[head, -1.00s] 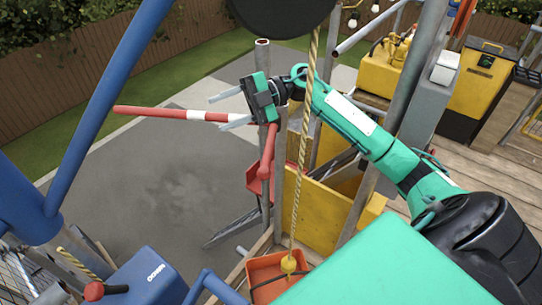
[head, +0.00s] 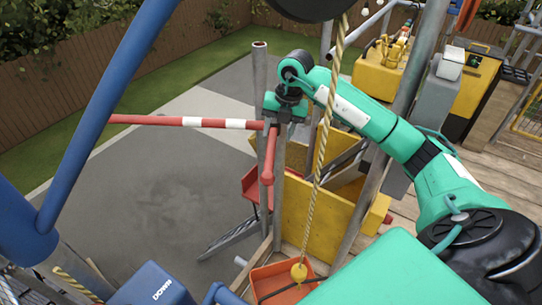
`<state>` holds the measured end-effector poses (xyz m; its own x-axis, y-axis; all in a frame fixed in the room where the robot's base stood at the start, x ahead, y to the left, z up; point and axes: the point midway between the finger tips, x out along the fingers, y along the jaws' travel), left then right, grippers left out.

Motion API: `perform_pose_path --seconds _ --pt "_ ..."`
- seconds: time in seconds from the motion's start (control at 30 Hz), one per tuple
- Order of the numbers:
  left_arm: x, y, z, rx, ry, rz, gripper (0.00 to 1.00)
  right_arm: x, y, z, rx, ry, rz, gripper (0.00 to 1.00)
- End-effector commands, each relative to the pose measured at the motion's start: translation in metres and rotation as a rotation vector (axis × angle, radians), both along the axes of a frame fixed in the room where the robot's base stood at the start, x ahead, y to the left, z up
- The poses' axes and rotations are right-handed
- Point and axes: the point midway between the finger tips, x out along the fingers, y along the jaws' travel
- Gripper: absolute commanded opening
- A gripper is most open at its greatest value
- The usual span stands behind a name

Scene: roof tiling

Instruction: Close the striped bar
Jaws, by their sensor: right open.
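The striped bar (head: 190,122), red with white bands, runs level from the left to an upright grey post (head: 260,80) in the middle of the head view. A red arm piece (head: 269,155) runs from near the same post toward me. My right gripper (head: 277,124) is at the top of this red piece, just right of the bar's right end. It points downward. Its fingers are mostly hidden behind its own body, and I cannot tell whether they touch the red piece. My left gripper is not in view.
A rope (head: 328,120) hangs in front of my right arm, above an orange tub (head: 280,282). A yellow panel (head: 315,215) and grey poles stand below and right of the gripper. A blue frame (head: 110,90) crosses the left. Grey paving lies open below the bar.

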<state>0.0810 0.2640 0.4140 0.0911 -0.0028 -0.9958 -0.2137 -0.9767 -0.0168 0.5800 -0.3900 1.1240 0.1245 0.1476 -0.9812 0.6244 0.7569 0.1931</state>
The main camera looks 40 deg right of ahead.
Motion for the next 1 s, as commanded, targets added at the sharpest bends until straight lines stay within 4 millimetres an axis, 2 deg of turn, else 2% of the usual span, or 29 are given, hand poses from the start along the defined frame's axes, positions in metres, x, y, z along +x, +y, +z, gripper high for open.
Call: perform_pose_path --seconds 0.03,0.3,0.5,0.7,0.93,1.0 --pt "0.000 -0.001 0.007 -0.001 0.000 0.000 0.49 0.000 0.003 -0.010 0.004 0.007 0.001 0.49" --pt "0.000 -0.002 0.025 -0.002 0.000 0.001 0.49 0.008 0.011 -0.065 0.005 0.004 0.000 0.49" --pt "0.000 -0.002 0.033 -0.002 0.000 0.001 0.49 0.012 0.016 -0.094 0.004 0.003 0.000 0.49" --pt "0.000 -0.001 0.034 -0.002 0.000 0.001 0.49 0.013 0.017 -0.104 0.003 0.000 0.001 0.49" --pt "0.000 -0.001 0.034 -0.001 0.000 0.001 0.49 0.013 0.017 -0.105 0.003 0.000 0.001 0.49" --pt "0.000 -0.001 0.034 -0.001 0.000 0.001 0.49 0.013 0.017 -0.105 0.003 0.000 0.001 0.37"
